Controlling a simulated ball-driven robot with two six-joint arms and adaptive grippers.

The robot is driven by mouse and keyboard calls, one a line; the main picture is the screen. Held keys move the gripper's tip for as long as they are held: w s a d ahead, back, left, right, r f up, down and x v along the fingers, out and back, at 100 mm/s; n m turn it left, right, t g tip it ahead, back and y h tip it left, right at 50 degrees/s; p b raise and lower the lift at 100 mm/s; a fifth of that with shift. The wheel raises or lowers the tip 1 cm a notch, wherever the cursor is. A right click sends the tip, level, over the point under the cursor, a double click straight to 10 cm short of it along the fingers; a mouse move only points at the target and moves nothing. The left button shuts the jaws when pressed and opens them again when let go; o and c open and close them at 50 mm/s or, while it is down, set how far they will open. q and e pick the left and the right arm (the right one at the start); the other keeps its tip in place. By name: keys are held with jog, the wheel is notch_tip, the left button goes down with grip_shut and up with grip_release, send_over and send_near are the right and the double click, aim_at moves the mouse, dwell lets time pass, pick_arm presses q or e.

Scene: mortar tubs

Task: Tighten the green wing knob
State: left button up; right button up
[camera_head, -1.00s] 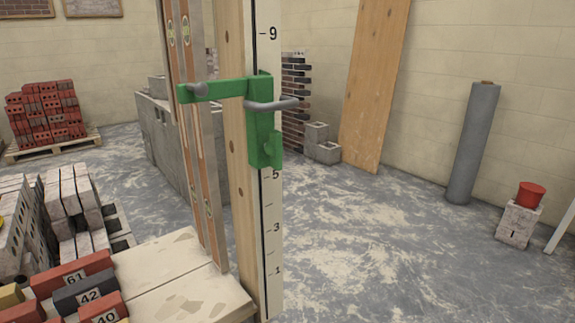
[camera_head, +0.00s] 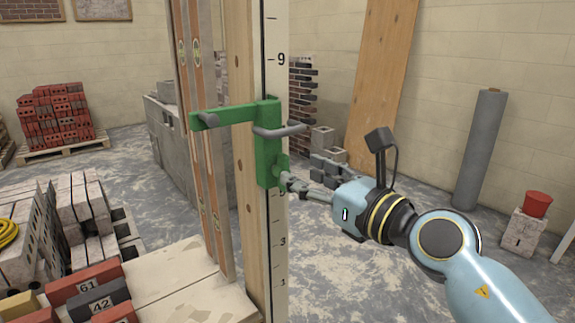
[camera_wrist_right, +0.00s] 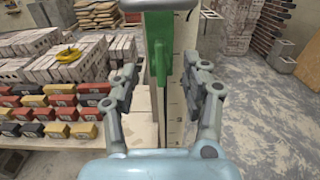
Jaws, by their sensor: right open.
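A green clamp (camera_head: 265,140) with grey metal bars is fixed on a wooden post marked with a number scale (camera_head: 278,230). The green wing knob (camera_head: 283,166) sits low on the clamp's right side, upright. In the right wrist view the gripper (camera_wrist_right: 160,82) is open, one finger on each side of the green knob (camera_wrist_right: 158,62), with a gap on both sides. I cannot tell whether a finger touches it. My left gripper is not in view.
Numbered bricks (camera_head: 88,296) and pale slabs (camera_head: 185,265) lie at the lower left. Spirit levels (camera_head: 205,130) stand left of the post. A grey roll (camera_head: 480,150) and a red bucket (camera_head: 537,203) stand at the right.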

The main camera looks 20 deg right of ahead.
aim_at(288, 167)
jog(key=x, duration=0.5)
jog(key=shift+w, duration=0.15)
grip_shut()
